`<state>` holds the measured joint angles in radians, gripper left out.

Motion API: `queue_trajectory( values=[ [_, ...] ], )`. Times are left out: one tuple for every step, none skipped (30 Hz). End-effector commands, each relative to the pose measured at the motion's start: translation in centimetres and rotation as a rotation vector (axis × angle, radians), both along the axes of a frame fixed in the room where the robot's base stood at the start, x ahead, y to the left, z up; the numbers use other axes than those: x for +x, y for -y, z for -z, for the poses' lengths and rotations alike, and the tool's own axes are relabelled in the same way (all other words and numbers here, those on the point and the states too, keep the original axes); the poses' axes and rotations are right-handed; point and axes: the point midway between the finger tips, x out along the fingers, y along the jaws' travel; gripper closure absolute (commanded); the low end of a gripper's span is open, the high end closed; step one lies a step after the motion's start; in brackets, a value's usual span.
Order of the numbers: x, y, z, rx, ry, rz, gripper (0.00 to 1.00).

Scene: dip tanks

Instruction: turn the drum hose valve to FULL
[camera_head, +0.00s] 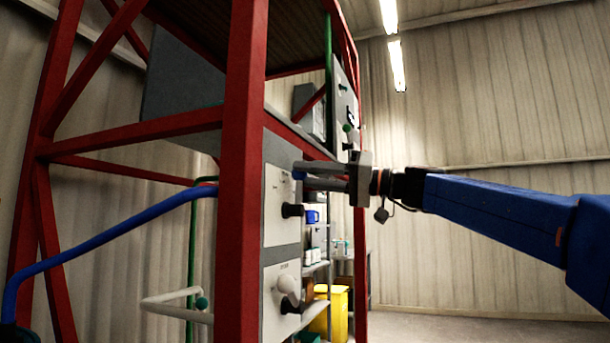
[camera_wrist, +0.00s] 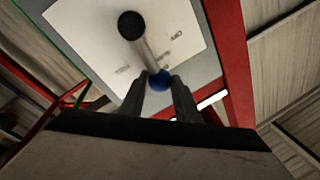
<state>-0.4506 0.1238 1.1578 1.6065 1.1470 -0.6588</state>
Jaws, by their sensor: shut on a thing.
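A valve lever with a blue ball end (camera_wrist: 160,80) and a black hub (camera_wrist: 131,25) stands out from a white label plate (camera_wrist: 85,35) in the wrist view. The plate's small words are too blurred to read, so I cannot tell which setting the lever is at. My gripper (camera_wrist: 164,92) has its fingers on either side of the blue ball and is shut on it. In the head view my gripper (camera_head: 308,177) reaches in from the right to the upper panel (camera_head: 278,190). The blue ball (camera_head: 298,174) shows at its fingertips, above the black hub (camera_head: 292,210).
A red frame post (camera_head: 243,170) stands left of the panels. A blue pipe (camera_head: 110,232) and a white pipe (camera_head: 175,311) pass at left. A yellow bin (camera_head: 331,308) stands behind. Floor at right is clear.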

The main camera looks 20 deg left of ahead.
Motion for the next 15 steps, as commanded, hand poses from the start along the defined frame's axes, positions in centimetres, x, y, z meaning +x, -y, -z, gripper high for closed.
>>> queue_trajectory(
  values=[
    [0.5,0.0,0.1,0.004,-0.045,0.000,1.00],
    [0.7,0.1,0.1,0.006,-0.073,0.001,1.00],
    [1.0,0.1,0.2,0.009,-0.111,0.001,1.00],
    [1.2,0.1,0.3,0.011,-0.139,0.001,1.00],
    [1.5,0.1,0.3,0.013,-0.168,0.002,1.00],
    [1.7,0.2,0.4,0.016,-0.206,0.002,1.00],
    [2.0,0.2,0.5,0.018,-0.234,0.002,1.00],
    [2.2,0.2,0.6,0.020,-0.261,0.001,1.00],
    [2.5,0.2,0.7,0.024,-0.298,0.002,1.00],
    [2.7,0.3,0.8,0.026,-0.326,0.001,1.00],
    [2.9,0.3,0.9,0.029,-0.353,0.002,1.00],
    [3.1,0.3,1.0,0.031,-0.387,0.002,1.00],
    [3.3,0.3,1.1,0.033,-0.411,0.002,1.00],
    [3.4,0.3,1.2,0.035,-0.435,0.001,1.00],
    [3.6,0.3,1.3,0.037,-0.467,0.001,1.00]
  ],
)
